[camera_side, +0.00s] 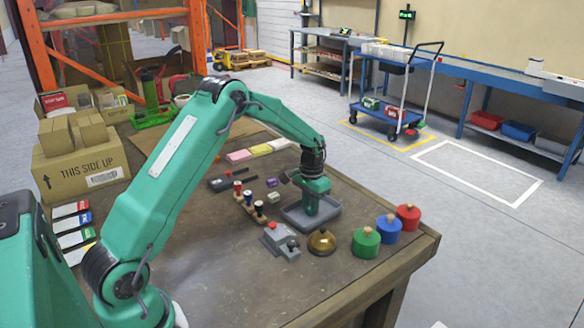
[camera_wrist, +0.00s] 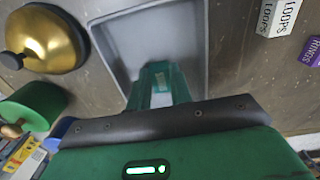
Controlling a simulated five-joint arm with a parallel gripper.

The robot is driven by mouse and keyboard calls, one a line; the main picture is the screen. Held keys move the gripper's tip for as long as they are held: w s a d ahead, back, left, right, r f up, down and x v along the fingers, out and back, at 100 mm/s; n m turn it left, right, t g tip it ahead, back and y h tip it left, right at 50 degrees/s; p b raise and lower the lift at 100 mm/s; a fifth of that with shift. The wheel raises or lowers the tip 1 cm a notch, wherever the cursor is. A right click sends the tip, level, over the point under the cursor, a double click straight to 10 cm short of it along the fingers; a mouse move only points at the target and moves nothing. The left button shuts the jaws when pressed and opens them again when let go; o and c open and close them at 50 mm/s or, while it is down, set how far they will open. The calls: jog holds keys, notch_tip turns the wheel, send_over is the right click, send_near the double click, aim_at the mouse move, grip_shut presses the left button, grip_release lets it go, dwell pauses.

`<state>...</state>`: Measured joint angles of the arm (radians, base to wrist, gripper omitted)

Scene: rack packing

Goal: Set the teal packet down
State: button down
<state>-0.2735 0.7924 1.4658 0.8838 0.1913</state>
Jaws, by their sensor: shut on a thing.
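My gripper (camera_side: 313,208) points down over the shallow grey tray (camera_side: 290,216), with its fingertips inside the tray's outline. In the wrist view my gripper (camera_wrist: 158,80) is shut on the teal packet (camera_wrist: 161,99), of which only a small part with a pale patch shows between the fingers. The packet's colour is close to that of the fingers, so its edges are hard to make out. The bare grey floor of the tray (camera_wrist: 186,32) shows beyond the fingertips. I cannot tell whether the packet touches the floor of the tray.
A brass dome (camera_side: 322,243) and green (camera_side: 366,244), blue (camera_side: 387,231) and red (camera_side: 408,218) knobbed cylinders stand near the tray's right. A white LOOPS packet (camera_wrist: 272,18) and purple RINGS packet (camera_wrist: 311,52) lie beside it. A peg rack (camera_side: 249,207) stands left.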

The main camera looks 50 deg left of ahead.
jog(key=shift+f, duration=0.1)
jog(key=c, duration=1.3)
grip_release()
jog(key=shift+o, duration=0.2)
notch_tip(320, 180, up, 12)
